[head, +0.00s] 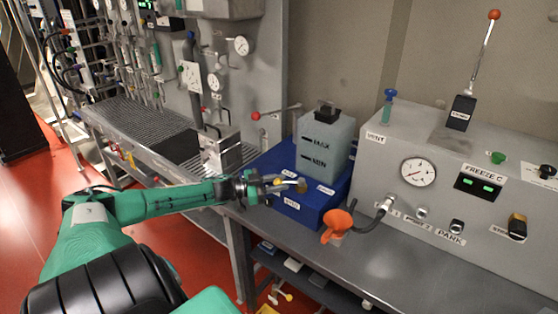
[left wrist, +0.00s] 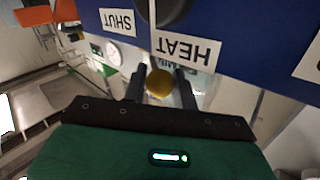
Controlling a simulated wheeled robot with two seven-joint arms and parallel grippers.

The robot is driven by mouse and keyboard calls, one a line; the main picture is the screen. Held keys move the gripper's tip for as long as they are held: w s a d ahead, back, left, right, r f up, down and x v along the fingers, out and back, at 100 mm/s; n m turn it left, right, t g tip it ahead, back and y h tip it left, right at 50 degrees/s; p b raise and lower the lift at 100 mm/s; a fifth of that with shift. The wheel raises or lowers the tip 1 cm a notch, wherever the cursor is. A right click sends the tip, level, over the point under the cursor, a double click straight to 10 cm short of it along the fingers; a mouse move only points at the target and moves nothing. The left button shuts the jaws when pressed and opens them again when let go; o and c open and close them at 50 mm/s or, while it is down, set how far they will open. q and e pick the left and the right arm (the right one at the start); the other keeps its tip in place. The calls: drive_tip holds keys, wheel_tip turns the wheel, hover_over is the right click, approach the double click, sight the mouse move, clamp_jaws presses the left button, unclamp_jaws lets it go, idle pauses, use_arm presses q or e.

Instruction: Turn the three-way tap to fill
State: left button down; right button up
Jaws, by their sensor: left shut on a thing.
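The three-way tap is on the blue box (head: 310,215), its brass-yellow knob (head: 301,187) at my left gripper. My left gripper (head: 290,185) reaches in from the left at the front of the box. In the left wrist view, the knob (left wrist: 160,83) sits between the two dark fingers, and the gripper is shut on it. A SHUT label (left wrist: 117,21) and a HEAT label (left wrist: 186,47) are on the blue face (left wrist: 235,30). Another label beyond the knob is partly hidden by the fingers. My right gripper is not in view.
A grey-white tank (head: 325,145) marked MAX and MIN stands on the blue box. An orange funnel-like piece (head: 337,225) and a dark hose (head: 370,220) are to the right. A grey panel box (head: 450,190) with a gauge fills the right. The bench front (head: 400,265) is clear.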

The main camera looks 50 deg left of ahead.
use_arm(q)
drive_tip(key=shift+r, duration=0.1)
drive_tip(key=c, duration=1.1)
unclamp_jaws()
drive_tip(key=shift+a, duration=0.1)
drive_tip(key=shift+c, duration=0.2)
drive_tip(key=shift+w, duration=0.1)
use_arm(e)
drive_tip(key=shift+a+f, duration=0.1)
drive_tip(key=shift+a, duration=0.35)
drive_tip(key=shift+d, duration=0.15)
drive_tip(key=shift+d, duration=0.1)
use_arm(q)
drive_tip(key=shift+s+a, duration=0.15)
drive_tip(key=shift+s, duration=0.25)
drive_tip(key=p+v, duration=0.1)
drive_tip(key=v, duration=1.2)
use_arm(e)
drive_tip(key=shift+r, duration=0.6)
